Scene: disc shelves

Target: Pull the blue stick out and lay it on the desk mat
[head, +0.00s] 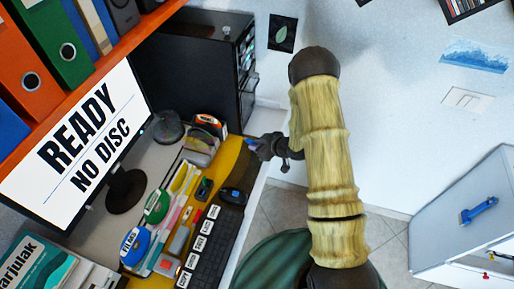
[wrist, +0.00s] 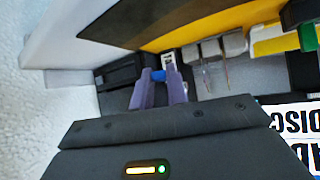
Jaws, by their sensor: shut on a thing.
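My gripper (head: 260,147) is at the right edge of the desk, in front of the black computer tower. It is shut on the blue stick (wrist: 158,75), a small bright blue piece between the two purple-grey fingertips in the wrist view. In the head view only a bit of the blue stick (head: 250,143) shows at the fingertips. I cannot tell whether its far end is in a port or free. The yellow desk mat (head: 231,158) lies beside and left of the gripper, partly covered by desk items; it also shows in the wrist view (wrist: 205,25).
The black computer tower (head: 195,70) stands at the back of the desk. A black keyboard (head: 210,235), a mouse (head: 233,196), pens and disc holders crowd the mat. The monitor (head: 75,145) reads "READY NO DISC". Binders (head: 60,45) fill a shelf at upper left.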

